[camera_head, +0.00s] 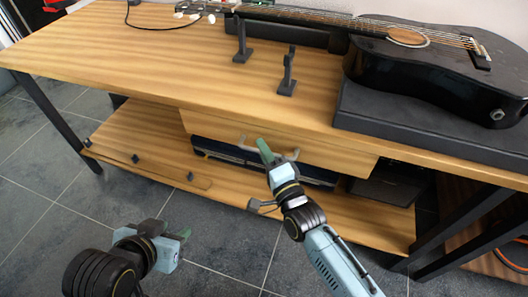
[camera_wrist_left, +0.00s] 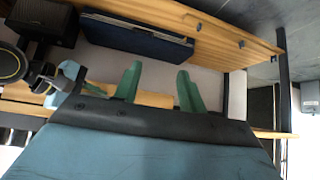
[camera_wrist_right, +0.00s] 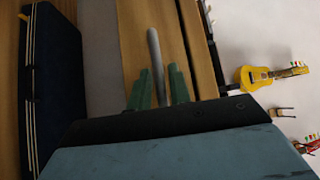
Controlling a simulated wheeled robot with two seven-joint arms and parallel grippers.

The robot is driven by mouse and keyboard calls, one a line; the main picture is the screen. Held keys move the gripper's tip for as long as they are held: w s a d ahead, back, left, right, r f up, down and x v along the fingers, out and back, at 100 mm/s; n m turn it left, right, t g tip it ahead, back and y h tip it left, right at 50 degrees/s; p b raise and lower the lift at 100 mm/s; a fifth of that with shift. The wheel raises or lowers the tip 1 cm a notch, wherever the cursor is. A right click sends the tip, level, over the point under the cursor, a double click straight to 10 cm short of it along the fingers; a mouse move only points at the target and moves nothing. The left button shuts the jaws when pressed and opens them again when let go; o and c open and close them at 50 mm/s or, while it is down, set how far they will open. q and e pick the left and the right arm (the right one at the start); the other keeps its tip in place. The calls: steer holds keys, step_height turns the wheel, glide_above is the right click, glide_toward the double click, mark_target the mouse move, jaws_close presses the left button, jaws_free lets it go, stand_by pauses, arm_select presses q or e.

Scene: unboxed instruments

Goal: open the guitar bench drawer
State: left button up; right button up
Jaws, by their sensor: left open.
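The wooden bench drawer (camera_head: 330,157) sits under the bench top, with a grey bar handle (camera_head: 290,156) on its front. In the head view the drawer looks closed or nearly so. My right gripper (camera_head: 266,152) is at the handle. In the right wrist view the handle bar (camera_wrist_right: 155,50) runs between the green fingertips (camera_wrist_right: 158,85), which look closed on it. The right fingers hide part of the handle in the head view. My left gripper (camera_head: 180,240) is open and empty, low in front of the bench; its spread fingers show in the left wrist view (camera_wrist_left: 160,85).
A black guitar (camera_head: 430,70) lies on a dark case on the bench top (camera_head: 180,60), beside two small dark stands (camera_head: 288,75). A lower shelf (camera_head: 150,135) holds a dark blue case (camera_head: 225,150). Grey tiled floor (camera_head: 40,190) lies open at the front left.

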jaws_close()
stand_by(0.3)
